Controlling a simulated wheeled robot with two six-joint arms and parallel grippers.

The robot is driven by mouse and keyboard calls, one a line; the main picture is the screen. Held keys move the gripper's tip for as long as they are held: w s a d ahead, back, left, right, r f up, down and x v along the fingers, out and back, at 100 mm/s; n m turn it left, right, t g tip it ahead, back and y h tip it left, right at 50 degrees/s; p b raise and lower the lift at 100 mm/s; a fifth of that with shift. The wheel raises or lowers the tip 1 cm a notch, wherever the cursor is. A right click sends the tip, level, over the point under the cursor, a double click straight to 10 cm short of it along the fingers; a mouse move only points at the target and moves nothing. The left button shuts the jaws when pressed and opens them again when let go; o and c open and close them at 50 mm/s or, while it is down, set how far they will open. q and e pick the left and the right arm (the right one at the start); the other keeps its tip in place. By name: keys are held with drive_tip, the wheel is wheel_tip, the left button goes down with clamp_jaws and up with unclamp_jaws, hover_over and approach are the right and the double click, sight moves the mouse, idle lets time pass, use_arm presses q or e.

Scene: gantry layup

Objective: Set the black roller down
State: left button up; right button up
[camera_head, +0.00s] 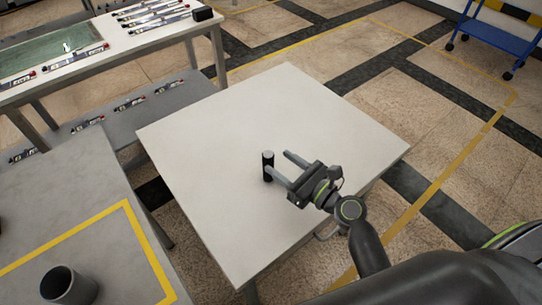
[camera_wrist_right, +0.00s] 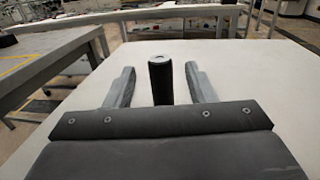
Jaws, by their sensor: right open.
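The black roller (camera_head: 267,167) stands upright on the pale square table (camera_head: 200,150), near its middle. It has a light grey top end. My right gripper (camera_head: 279,165) is open beside the roller, with its fingers low over the tabletop. In the right wrist view the roller (camera_wrist_right: 161,80) stands between the two spread fingers of the gripper (camera_wrist_right: 160,85), with a gap on each side. My left gripper is not in view.
A grey table (camera_head: 60,200) with a yellow taped outline and a dark cup (camera_head: 68,285) stands at the left. A workbench (camera_head: 110,50) with several tools is at the back left. A blue cart (camera_head: 495,35) stands far right. The tabletop around the roller is clear.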

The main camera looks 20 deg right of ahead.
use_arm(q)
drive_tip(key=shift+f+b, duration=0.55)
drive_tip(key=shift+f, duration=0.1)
use_arm(e)
drive_tip(key=v, duration=0.6)
drive_tip(key=shift+s, duration=0.4)
drive_tip(key=shift+d, duration=0.15)
